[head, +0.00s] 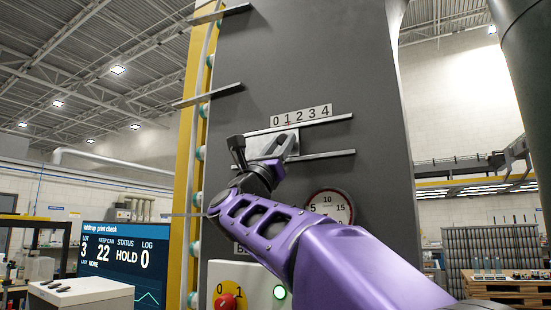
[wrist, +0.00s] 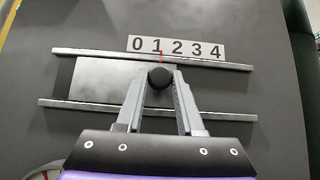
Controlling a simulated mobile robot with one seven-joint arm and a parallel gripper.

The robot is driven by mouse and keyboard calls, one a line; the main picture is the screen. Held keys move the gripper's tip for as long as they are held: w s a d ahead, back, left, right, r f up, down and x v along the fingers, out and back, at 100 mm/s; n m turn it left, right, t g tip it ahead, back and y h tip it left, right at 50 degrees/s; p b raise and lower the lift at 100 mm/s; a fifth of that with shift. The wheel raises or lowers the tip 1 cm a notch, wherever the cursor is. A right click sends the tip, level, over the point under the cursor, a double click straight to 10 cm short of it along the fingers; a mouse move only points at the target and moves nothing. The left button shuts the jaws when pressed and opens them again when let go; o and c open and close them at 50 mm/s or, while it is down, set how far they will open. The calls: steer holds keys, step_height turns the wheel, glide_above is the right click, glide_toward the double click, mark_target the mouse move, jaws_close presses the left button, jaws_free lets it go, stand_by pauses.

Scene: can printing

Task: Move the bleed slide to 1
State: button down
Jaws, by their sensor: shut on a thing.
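The bleed slide (wrist: 100,80) is a grey plate between two horizontal rails on a dark panel. Its round black knob (wrist: 159,77) sits between the fingers of my gripper (wrist: 160,82), which is shut on it. Above the upper rail is a white number scale (wrist: 176,48) reading 0 to 4. A small red pointer (wrist: 162,54) stands just under the 1, very slightly to its right. In the head view the scale (head: 301,115) shows above my gripper (head: 284,146), which hides most of the slide and the knob.
A round gauge (head: 330,206) is on the panel below the rails, partly behind my arm. Lower down are a red switch (head: 228,302) marked 0 and 1 and a lit green lamp (head: 280,292). A screen (head: 122,262) at left reads HOLD. The panel right of the slide is clear.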

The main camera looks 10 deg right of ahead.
steer(key=shift+w+a+r, duration=0.1)
steer(key=shift+w+a, duration=0.05)
steer(key=shift+a, duration=0.1)
steer(key=c, duration=0.5)
jaws_free()
steer(key=shift+c, duration=0.2)
